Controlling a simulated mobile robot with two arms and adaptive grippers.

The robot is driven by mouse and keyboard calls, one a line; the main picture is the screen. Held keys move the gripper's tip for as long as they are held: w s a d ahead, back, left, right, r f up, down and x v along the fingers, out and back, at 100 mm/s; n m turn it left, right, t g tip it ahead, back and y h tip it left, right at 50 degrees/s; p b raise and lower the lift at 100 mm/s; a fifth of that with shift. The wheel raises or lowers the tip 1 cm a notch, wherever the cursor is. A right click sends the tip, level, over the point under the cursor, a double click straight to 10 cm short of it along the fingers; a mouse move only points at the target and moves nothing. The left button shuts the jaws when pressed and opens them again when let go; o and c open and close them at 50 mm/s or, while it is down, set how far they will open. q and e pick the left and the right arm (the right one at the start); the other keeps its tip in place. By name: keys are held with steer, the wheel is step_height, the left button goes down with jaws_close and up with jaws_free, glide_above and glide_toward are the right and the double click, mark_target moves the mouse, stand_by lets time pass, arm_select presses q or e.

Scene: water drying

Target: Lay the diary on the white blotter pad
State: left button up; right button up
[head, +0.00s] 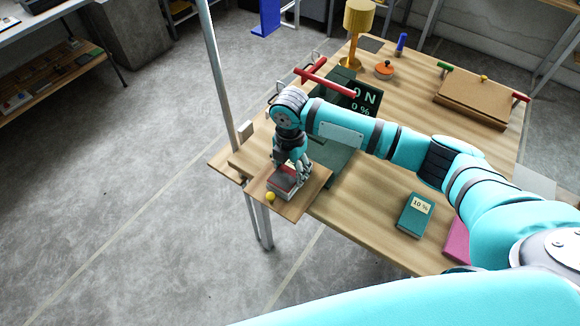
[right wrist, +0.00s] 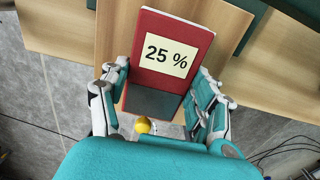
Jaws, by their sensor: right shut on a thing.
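A red book (right wrist: 165,62) with a "25 %" label, which looks like the diary, is over the small wooden board at the table's left end. It also shows in the head view (head: 283,183). My right gripper (right wrist: 160,100) reaches down over it, with its fingers shut on the book's two long sides. The book's near end is dark grey. Whether it touches the board I cannot tell. A pale flat patch (head: 537,183) at the right, partly behind my right arm, may be the white blotter pad. My left gripper is not in view.
A green book (head: 415,214) labelled "10 %" and a partly hidden pink one (head: 457,240) lie at the table's front. A dark green device (head: 362,98) reading "ON 0 %" with red bars stands behind my arm. A yellow knob (head: 270,196) sits at the board's front.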

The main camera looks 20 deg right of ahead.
mark_target(290, 171)
steer(key=shift+f, duration=0.1)
steer(key=o, duration=0.9)
steer(key=shift+o, duration=1.4)
step_height(290, 171, up, 12)
steer(key=b, duration=0.1)
steer(key=shift+b, duration=0.35)
